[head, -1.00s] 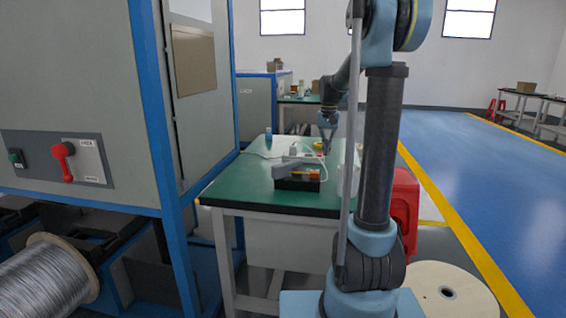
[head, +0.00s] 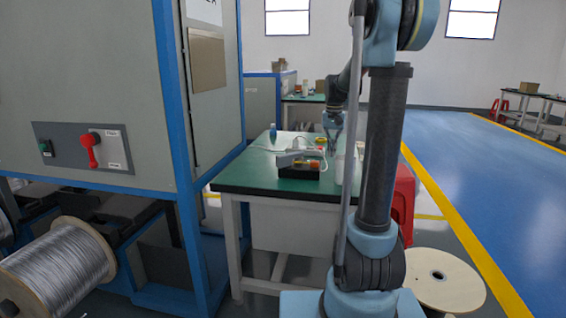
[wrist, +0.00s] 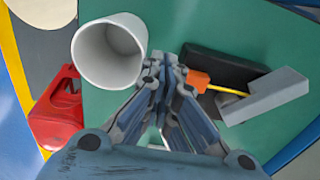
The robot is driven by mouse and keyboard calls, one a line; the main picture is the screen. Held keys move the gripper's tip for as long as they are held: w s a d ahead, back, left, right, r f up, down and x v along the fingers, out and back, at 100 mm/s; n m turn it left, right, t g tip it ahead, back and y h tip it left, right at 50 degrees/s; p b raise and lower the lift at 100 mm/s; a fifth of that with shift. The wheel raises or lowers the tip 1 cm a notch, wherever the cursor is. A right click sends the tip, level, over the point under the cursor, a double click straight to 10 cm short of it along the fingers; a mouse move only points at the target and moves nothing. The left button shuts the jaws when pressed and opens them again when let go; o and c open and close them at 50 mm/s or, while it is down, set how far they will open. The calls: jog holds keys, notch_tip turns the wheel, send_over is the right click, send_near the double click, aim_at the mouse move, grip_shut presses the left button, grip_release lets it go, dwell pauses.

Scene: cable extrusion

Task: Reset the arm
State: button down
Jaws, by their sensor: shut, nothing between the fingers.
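My arm (head: 382,150) stands upright at the right of the green table in the head view. My gripper (head: 333,148) hangs over the table's right part, small in that view. In the wrist view my gripper (wrist: 168,62) points at the table with its fingertips together and nothing between them. A white cup-like container (wrist: 110,50) is left of the fingertips. A black tray (wrist: 225,68) with a grey tool-like part (wrist: 264,94) and an orange piece (wrist: 196,81) is to their right. The tray also shows in the head view (head: 298,173).
The green table (head: 243,183) also bears a blue bottle (head: 273,131) and a white cable. A red stool (head: 404,193) stands at its right. A grey machine (head: 90,60) with a red switch fills the left. A wire spool (head: 60,270) and an empty reel (head: 438,280) are low down.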

jog(key=s, duration=1.2)
jog(key=s+f+n+t, duration=0.1)
jog(key=s+f, duration=0.6)
jog(key=s, duration=0.4)
jog(key=s+f+n+t, duration=0.1)
jog(key=s+f, duration=0.6)
jog(key=s, duration=0.5)
jog(key=shift+s+a, duration=0.15)
jog(key=shift+a, duration=0.05)
